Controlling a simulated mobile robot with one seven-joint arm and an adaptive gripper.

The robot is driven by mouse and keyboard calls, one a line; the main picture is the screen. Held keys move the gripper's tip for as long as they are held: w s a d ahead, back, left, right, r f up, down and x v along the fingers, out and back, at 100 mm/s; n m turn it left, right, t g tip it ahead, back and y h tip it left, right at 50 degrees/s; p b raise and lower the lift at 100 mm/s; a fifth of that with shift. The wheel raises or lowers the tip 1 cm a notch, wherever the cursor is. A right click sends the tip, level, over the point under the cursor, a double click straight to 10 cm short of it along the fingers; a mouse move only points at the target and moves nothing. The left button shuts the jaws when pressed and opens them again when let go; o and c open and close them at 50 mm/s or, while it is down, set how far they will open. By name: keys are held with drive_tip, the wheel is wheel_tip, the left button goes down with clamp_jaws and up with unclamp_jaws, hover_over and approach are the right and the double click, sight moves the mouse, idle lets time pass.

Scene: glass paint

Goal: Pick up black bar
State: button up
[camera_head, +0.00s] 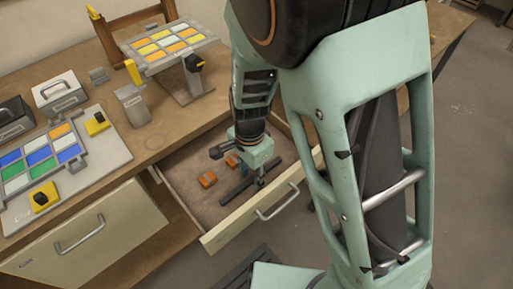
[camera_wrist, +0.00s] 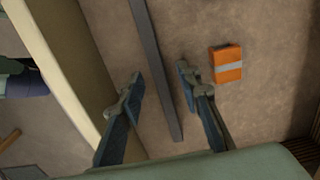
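The black bar (camera_wrist: 158,70) lies in the open drawer (camera_head: 190,165). In the wrist view it runs from the top edge down between my two open fingers. My gripper (camera_wrist: 160,88) is open, with one finger on each side of the bar and a gap to each. In the head view the bar (camera_head: 236,190) lies near the drawer's front wall, and my gripper (camera_head: 258,180) is over its right part. I cannot tell how high the fingertips are above the drawer floor.
An orange block with a pale stripe (camera_wrist: 227,64) lies right of the right finger. It also shows among small orange items (camera_head: 207,180) left of my gripper. The drawer's front wall (camera_wrist: 75,70) is close to the left finger. The tabletop holds colour-tile panels (camera_head: 40,160) and boxes.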

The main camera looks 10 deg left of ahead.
drive_tip(key=shift+c, duration=0.3)
clamp_jaws()
drive_tip(key=shift+r, duration=0.15)
